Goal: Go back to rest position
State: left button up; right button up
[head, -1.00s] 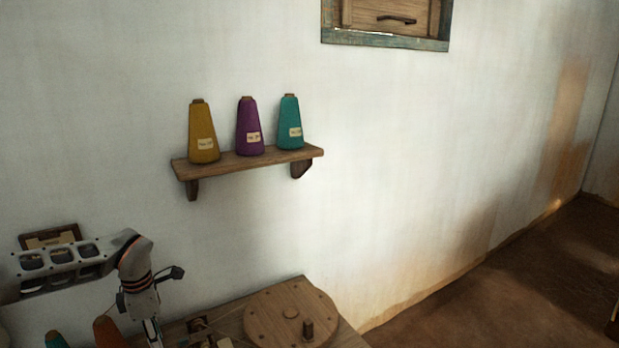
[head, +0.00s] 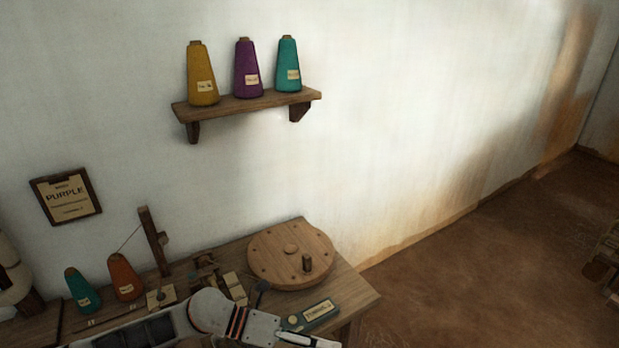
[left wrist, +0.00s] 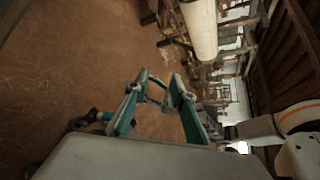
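My left gripper (left wrist: 160,84) shows in the left wrist view with its teal fingers apart and nothing between them. It hangs over bare brown floor, clear of the loom parts. My right gripper is in neither view.
The table holds a round wooden disc (head: 275,252), a teal cone (head: 82,290), an orange cone (head: 124,277) and a labelled block (head: 318,311). A wall shelf (head: 250,103) bears three cones. A white roll (left wrist: 200,28) is in the wrist view.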

pick_arm(q)
notch_tip(320, 180, up, 6)
jog(key=w+d+n+t+h, duration=0.1)
jog(key=d+n+t+h, duration=0.25)
jog(key=n+t, duration=0.7)
jog(key=s+a+f+n+t+y, duration=0.1)
jog(key=a+f+n+t+y, duration=0.1)
jog(key=a+f+n+y, duration=0.65)
jog(key=s+a+f+n+t+y, duration=0.1)
jog(key=a+f+n+t+y, duration=0.15)
jog(key=a+f+n, duration=0.7)
jog(key=s+a+f+n+g+y, duration=0.3)
jog(key=s+a+f+n, duration=0.1)
jog(key=s+a+n, duration=0.4)
jog(key=shift+s+a+f+n+y, duration=0.3)
jog(key=shift+s+n, duration=0.3)
jog(key=shift+n, duration=0.45)
